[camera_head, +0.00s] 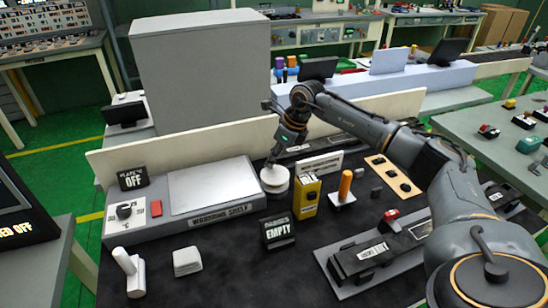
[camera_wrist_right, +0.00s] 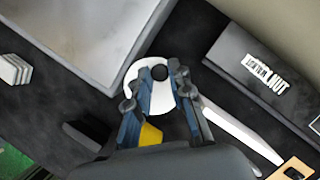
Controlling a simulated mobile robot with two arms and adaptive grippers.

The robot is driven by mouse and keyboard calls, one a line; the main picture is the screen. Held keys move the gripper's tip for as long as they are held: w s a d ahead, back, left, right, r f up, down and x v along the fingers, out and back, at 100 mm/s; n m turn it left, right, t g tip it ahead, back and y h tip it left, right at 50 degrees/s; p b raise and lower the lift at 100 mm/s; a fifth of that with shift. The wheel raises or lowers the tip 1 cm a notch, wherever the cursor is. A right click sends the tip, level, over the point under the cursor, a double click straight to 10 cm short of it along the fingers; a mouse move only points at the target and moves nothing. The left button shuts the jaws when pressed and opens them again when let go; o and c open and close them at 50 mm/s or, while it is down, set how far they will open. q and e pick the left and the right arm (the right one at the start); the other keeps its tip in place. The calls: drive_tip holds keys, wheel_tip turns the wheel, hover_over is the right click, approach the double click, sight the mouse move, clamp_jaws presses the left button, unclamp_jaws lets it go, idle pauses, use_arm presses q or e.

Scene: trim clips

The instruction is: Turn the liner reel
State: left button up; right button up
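The liner reel (camera_head: 275,179) is a white round spool that stands on the dark bench beside the right end of the warming shelf. In the right wrist view the reel (camera_wrist_right: 135,78) is a white disc with a dark round hole at its middle. My right gripper (camera_head: 283,152) points down just above the reel. In the right wrist view its two fingers (camera_wrist_right: 162,82) are apart, with the reel's white face between and below them. I cannot tell whether they touch it. Part of the reel is hidden by the fingers. My left gripper is not in view.
The warming shelf (camera_head: 213,188) is left of the reel. A yellow box (camera_head: 307,196) and an orange-handled tool (camera_head: 345,187) stand close on its right. An "EMPTY" sign (camera_head: 279,231) is in front. A low cream wall (camera_head: 190,150) runs behind.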

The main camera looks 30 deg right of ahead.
drive_tip(key=o, duration=0.4)
drive_tip(key=shift+c, duration=0.2)
drive_tip(key=v, duration=1.2)
